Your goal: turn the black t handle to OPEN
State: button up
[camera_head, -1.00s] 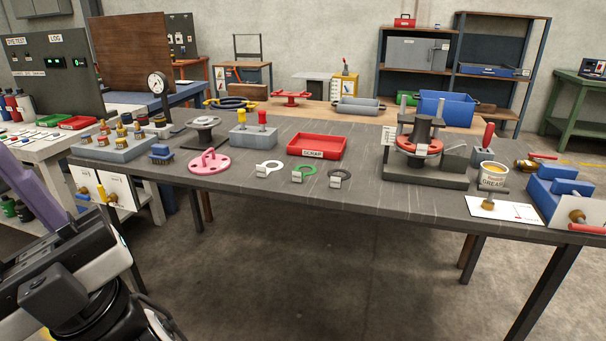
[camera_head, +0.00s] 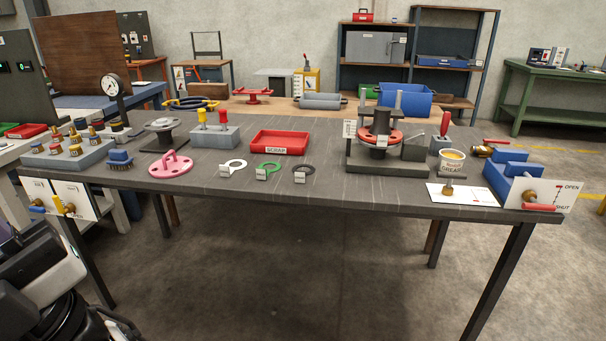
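I cannot make out a black T handle in this view. A white panel (camera_head: 548,193) at the table's right end is marked OPEN at the top and SHUT at the bottom. It carries a brass valve with a red handle (camera_head: 538,207), which lies level near SHUT. A flat white plate (camera_head: 470,196) to its left bears a brass stem (camera_head: 448,190); no handle is clear on it. White panels at the table's left end hold a blue handle (camera_head: 38,209) and a yellow handle (camera_head: 58,205).
The dark table (camera_head: 330,188) spans the view. A flanged spool in a stand (camera_head: 381,136), a grease tin (camera_head: 453,162), blue blocks (camera_head: 508,172) and a red scrap tray (camera_head: 280,142) stand on it. The floor in front (camera_head: 290,270) is clear.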

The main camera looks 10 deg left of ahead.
aim_at(451, 176)
jog(key=i+l, duration=0.15)
jog(key=i, duration=0.35)
jog(key=i+l, duration=0.1)
jog(key=i, duration=0.45)
jog(key=l+z, duration=0.05)
